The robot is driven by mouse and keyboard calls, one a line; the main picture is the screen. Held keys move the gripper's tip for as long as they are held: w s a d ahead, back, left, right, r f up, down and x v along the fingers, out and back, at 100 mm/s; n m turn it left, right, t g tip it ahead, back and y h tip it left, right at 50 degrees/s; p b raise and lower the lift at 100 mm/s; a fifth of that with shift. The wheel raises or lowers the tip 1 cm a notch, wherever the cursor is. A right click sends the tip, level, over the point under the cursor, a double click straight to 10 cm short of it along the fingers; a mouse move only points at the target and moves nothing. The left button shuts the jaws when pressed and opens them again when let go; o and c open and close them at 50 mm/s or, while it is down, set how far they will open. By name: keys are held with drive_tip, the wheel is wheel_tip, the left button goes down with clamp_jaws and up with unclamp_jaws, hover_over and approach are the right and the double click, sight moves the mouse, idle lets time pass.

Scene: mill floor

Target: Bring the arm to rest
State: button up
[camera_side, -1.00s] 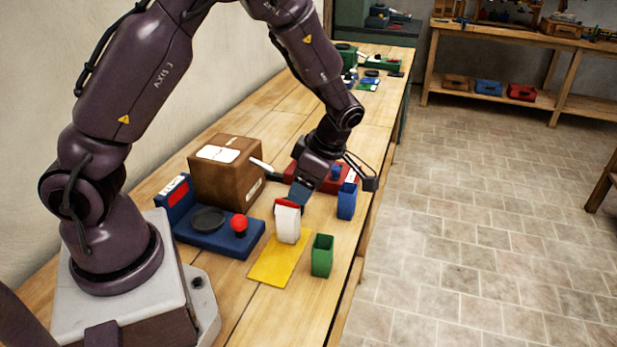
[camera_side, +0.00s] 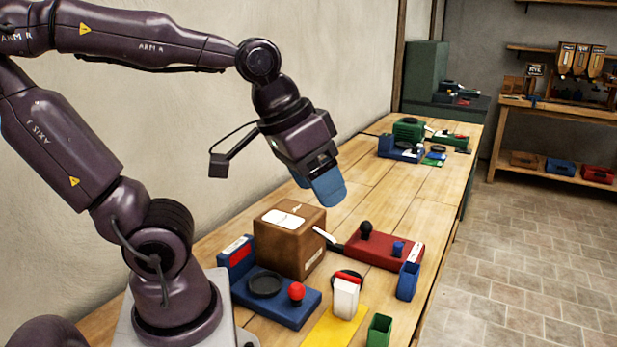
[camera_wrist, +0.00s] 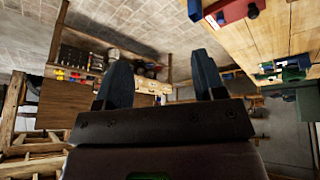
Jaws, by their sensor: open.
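My gripper (camera_side: 325,188) is raised above the bench, over and behind the cardboard box, with blue fingers. It holds nothing. In the wrist view my gripper (camera_wrist: 160,80) shows its two fingers spread apart with empty space between them. The wrist view looks out across the room, with the bench at upper right.
Below on the wooden bench (camera_side: 375,192) stand a cardboard box (camera_side: 290,240), a blue device with a red knob (camera_side: 285,305), a white packet with a red top (camera_side: 345,298), a red device (camera_side: 385,248), a blue cup (camera_side: 408,281) and a green cup (camera_side: 379,330). The air around my gripper is clear.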

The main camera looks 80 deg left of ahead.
drive_tip(key=shift+s+d+r+m+t, duration=0.15)
drive_tip(key=shift+s+m, duration=0.2)
drive_tip(key=shift+m, duration=0.2)
drive_tip(key=shift+s+a+r+m+t, duration=0.15)
drive_tip(key=shift+s+m, duration=0.2)
drive_tip(key=shift+m, duration=0.2)
drive_tip(key=shift+d, duration=0.1)
